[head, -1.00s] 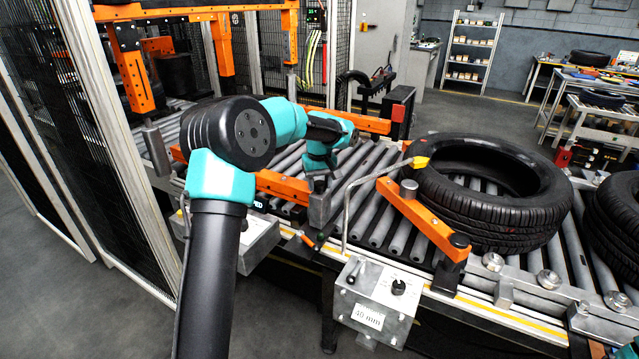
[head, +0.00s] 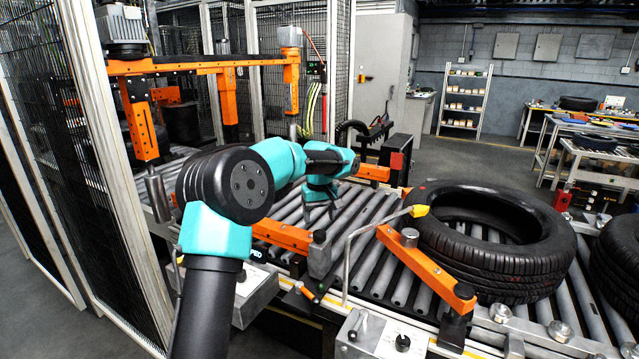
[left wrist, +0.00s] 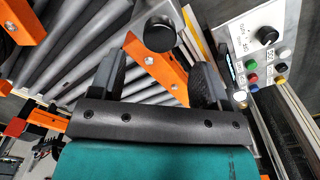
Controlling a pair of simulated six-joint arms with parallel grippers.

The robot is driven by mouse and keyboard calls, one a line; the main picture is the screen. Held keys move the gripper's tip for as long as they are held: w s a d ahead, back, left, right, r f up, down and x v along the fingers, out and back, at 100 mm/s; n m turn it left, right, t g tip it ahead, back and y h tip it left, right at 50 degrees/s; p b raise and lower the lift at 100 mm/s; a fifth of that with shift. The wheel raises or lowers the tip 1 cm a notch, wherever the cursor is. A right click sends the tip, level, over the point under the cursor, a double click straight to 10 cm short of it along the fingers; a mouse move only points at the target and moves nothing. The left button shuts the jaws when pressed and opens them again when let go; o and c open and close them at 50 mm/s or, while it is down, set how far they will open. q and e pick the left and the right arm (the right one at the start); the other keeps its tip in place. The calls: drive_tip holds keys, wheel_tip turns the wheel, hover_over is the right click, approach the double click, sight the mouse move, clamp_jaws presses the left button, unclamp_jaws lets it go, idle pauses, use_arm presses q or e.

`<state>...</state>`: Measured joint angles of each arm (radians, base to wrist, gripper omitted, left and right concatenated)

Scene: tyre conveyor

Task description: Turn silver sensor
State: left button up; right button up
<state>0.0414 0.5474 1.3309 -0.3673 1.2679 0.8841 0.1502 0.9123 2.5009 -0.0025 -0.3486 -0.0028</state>
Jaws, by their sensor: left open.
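A similar grey cylinder (head: 409,238) sits on the orange arm to the right, near the tyre. I cannot tell for certain which one is the sensor. My left gripper (head: 322,212) points down just above and behind the first cylinder. In the left wrist view its two fingers (left wrist: 160,85) are open, with nothing gripped. A dark round cylinder top (left wrist: 160,33) shows beyond the fingertips. My right gripper is not in view.
A black tyre (head: 520,280) lies on the roller conveyor (head: 377,255) at right. A bent rod with a yellow tip (head: 418,210) rises beside it. A control box (head: 385,340) stands in front. An orange gantry (head: 200,66) and mesh fence are at left.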

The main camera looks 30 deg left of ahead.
sight(320, 233)
use_arm(q)
wheel_tip(320, 233, up, 11)
drive_tip(key=shift+r, duration=0.2)
drive_tip(key=shift+f, duration=0.1)
idle(1.3)
wheel_tip(320, 233, down, 17)
drive_tip(key=shift+f, duration=0.15)
idle(0.5)
